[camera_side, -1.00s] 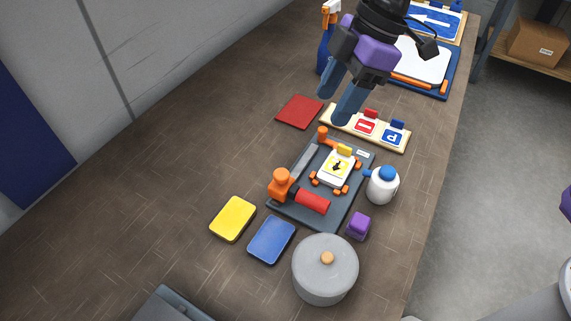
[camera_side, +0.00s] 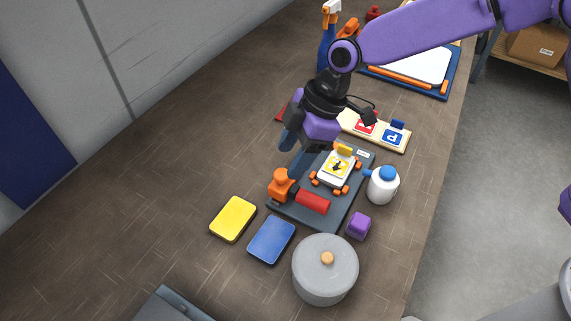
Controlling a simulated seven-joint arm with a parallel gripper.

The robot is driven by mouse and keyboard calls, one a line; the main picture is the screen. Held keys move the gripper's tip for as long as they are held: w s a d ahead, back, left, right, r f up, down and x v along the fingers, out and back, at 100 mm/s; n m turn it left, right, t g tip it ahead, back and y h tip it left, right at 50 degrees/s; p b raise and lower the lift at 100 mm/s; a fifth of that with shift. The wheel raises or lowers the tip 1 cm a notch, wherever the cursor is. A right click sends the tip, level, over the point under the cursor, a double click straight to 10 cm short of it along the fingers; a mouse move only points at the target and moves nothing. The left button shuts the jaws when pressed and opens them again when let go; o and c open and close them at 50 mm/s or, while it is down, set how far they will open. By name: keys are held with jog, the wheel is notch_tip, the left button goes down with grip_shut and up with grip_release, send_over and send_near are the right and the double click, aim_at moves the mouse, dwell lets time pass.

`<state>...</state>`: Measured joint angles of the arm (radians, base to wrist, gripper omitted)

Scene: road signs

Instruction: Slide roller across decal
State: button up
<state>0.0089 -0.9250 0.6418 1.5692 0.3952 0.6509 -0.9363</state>
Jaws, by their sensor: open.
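The red roller (camera_side: 313,201) lies on the front part of the dark grey board (camera_side: 345,205), joined to an upright orange handle (camera_side: 281,184) at its left. The decal (camera_side: 336,167), white and yellow with a black mark, lies on the board behind the roller, on a small plate with orange clamps around it. A yellow tab (camera_side: 344,149) sits at its back edge. My gripper (camera_side: 290,160) is open and points down over the back left of the board, behind the orange handle. It hides the board's back left corner. Whether it touches anything cannot be told.
A white bottle with a blue cap (camera_side: 382,185) stands right of the board. A purple block (camera_side: 358,226), a grey lidded pot (camera_side: 325,272), a blue pad (camera_side: 271,240) and a yellow pad (camera_side: 233,218) lie in front. A sign rack (camera_side: 407,140) is behind. The left tabletop is clear.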

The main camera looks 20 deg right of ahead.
aim_at(283, 173)
jog(key=shift+x, duration=2)
grip_shut()
jog(key=shift+d, duration=0.1)
